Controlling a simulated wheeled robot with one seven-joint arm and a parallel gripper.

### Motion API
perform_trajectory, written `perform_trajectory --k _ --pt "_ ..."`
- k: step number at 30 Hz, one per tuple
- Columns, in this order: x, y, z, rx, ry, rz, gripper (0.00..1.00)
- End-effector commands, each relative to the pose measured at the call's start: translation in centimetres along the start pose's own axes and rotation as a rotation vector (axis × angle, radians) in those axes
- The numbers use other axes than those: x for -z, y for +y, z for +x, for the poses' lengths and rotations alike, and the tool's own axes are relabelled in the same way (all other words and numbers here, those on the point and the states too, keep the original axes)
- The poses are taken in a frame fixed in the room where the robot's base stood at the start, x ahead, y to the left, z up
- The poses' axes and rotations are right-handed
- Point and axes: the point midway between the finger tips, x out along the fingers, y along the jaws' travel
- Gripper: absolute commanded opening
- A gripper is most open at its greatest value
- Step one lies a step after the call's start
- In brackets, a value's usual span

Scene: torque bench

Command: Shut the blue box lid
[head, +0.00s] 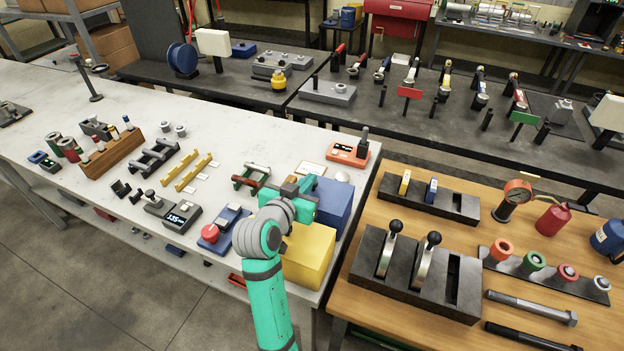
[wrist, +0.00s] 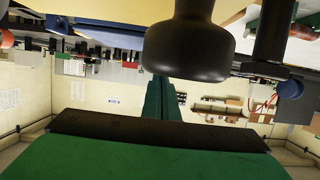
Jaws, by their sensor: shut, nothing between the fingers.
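A large blue box (head: 338,203) stands at the right end of the white bench, partly hidden by my arm. I cannot make out a separate lid or tell how far open it is. My gripper (head: 300,190) is at the near left side of the blue box's top, partly hidden by my own wrist; I cannot tell whether it touches the box. In the wrist view my gripper (wrist: 163,82) has its green fingers together with nothing between them. A large dark rounded knob-like thing (wrist: 188,48) is close in front of the wrist camera; what it belongs to is unclear.
A yellow box (head: 310,255) stands in front of the blue one. An orange device (head: 348,153) lies behind it. A red-knobbed blue unit (head: 222,232) is left of my arm. A wooden table with a black lever block (head: 410,285) stands to the right, across a gap.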

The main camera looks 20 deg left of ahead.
Motion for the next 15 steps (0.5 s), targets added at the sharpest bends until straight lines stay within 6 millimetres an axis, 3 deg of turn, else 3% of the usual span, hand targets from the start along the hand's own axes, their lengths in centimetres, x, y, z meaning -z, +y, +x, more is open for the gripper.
perform_trajectory --k 7,14,15 --pt "0.7 0.3 -0.1 -0.004 0.002 0.003 0.0" --pt "4.5 0.4 -1.1 -0.004 0.006 0.005 0.0" --pt "4.0 0.2 -2.1 -0.002 0.001 0.002 0.0"
